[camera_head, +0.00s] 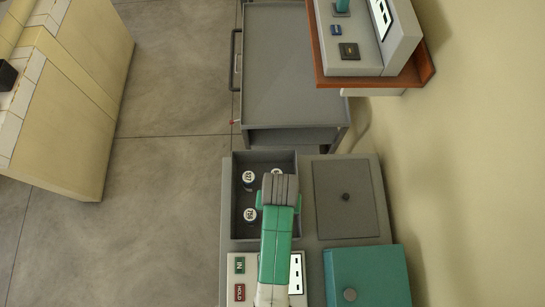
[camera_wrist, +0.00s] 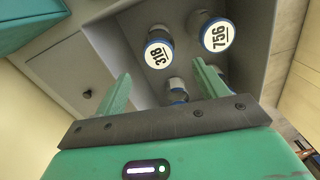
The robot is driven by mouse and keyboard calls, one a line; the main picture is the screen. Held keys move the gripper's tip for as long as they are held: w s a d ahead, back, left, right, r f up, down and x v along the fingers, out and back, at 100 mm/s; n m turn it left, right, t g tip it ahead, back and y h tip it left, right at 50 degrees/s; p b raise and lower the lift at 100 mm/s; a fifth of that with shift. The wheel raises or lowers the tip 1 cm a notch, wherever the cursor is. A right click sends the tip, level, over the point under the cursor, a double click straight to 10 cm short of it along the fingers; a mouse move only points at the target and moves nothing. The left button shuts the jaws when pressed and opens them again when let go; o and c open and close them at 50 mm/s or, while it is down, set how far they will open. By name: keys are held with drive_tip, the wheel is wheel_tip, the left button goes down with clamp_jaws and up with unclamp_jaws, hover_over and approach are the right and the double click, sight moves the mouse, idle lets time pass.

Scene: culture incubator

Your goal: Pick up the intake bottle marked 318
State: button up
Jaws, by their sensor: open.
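The intake bottle marked 318 (camera_wrist: 158,53) stands in a grey bin (camera_wrist: 262,60), its white round label facing up with a blue rim. In the head view my arm seems to hide it. My gripper (camera_wrist: 162,68) is open and empty above the bin, its green fingers pointing into it. In the wrist view the 318 label shows just beyond the gap between the fingertips, nearer the left one. My gripper (camera_head: 278,198) also covers part of the bin (camera_head: 237,200) in the head view.
The bottle marked 756 (camera_wrist: 217,36) stands beside 318. Another bottle (camera_wrist: 177,90) shows between the fingers. A further labelled bottle (camera_head: 249,177) stands at the bin's far left. A knobbed grey panel (camera_head: 345,215) and teal box (camera_head: 368,270) lie right. IN and HOLD signs (camera_head: 239,265) are in front.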

drive_tip(key=shift+s+f, duration=0.1)
drive_tip(key=shift+s, duration=0.05)
wheel_tip(320, 180, down, 2)
drive_tip(key=shift+s, duration=0.15)
drive_tip(key=shift+s+f, duration=0.1)
drive_tip(key=shift+f, duration=2.6)
drive_tip(key=c, duration=1.1)
drive_tip(key=shift+r, duration=0.1)
